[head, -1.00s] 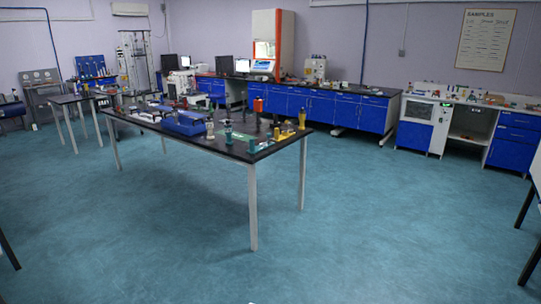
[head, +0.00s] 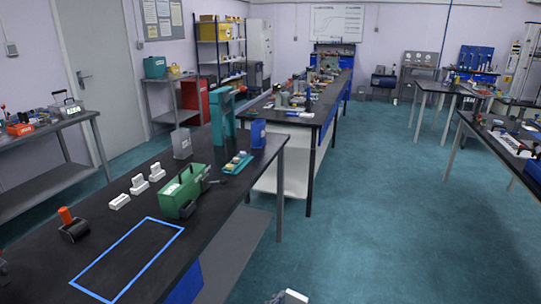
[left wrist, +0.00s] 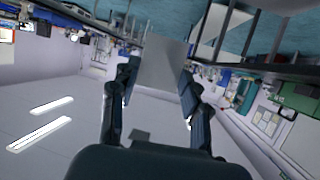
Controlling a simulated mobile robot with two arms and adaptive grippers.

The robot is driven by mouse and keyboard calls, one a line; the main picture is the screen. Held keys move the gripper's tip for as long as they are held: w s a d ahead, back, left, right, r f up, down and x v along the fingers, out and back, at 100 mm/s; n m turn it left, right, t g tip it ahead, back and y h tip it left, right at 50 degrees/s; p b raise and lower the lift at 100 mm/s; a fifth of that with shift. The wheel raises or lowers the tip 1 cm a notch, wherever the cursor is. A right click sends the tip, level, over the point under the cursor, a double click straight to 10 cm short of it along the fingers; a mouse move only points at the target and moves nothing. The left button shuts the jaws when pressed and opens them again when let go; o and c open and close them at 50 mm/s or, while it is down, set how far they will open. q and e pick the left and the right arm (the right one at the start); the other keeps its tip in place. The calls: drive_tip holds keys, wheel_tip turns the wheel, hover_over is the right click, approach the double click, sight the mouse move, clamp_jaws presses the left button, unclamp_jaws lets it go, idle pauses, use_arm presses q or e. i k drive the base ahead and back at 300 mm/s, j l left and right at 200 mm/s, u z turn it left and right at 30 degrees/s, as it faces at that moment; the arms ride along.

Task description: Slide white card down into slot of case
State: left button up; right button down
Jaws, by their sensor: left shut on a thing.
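My left gripper (left wrist: 160,75) is shut on a flat pale card (left wrist: 164,55), the white card, in the left wrist view. The card stands out between the two dark fingers. In the head view, a small white piece with a dark part (head: 290,297) shows at the bottom edge; I cannot tell for sure that it is the held card. A green case (head: 182,192) stands on the black table at the left, well away from that piece. Its slot is too small to make out. My right gripper is not in view.
The black table (head: 95,240) carries a blue outlined rectangle (head: 178,231), several white blocks (head: 139,185), a grey box (head: 181,143), a teal frame (head: 222,118) and an orange-handled tool (head: 72,224). Open floor (head: 370,200) lies to the right.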

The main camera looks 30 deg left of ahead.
sight(188, 211)
drive_tip(key=i+u, duration=0.4)
drive_tip(key=i, duration=1.55)
drive_tip(key=i+l, duration=0.1)
drive_tip(key=i, duration=0.8)
drive_tip(key=i+l, duration=0.1)
drive_tip(key=i, duration=0.8)
drive_tip(key=i+u, duration=0.2)
drive_tip(key=u, duration=1.7)
